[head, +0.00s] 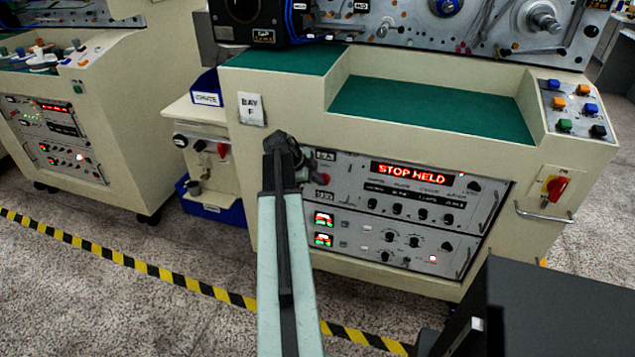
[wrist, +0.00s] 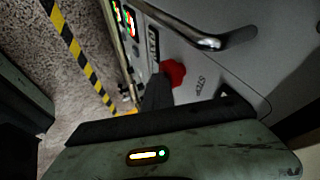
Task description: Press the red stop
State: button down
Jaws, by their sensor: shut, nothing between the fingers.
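The red stop (head: 322,178) is a red knob at the left end of the upper grey panel, partly hidden by my gripper. It also shows in the wrist view (wrist: 173,72), beside a label reading STOP. The panel's display (head: 411,175) reads STOP HELD in red letters. My gripper (head: 303,172) is shut and empty, with its tip at the red stop. In the wrist view the dark fingers (wrist: 157,92) end right by the red stop; whether they touch it I cannot tell.
A metal handle (wrist: 212,40) juts from the panel near the stop. A red rotary switch (head: 556,188) sits on a yellow plate at the right. Blue bins (head: 215,208) stand left of the cabinet. Yellow-black tape (head: 120,258) crosses the floor.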

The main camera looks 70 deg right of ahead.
jog(key=shift+d+r, duration=0.15)
jog(key=shift+d, duration=0.25)
jog(key=w+a+r+p, duration=0.3)
jog(key=a+r+p, duration=0.4)
jog(key=a+p, duration=0.1)
jog(key=shift+a+r, duration=0.35)
jog(key=shift+a, duration=0.5)
jog(key=shift+w, duration=0.1)
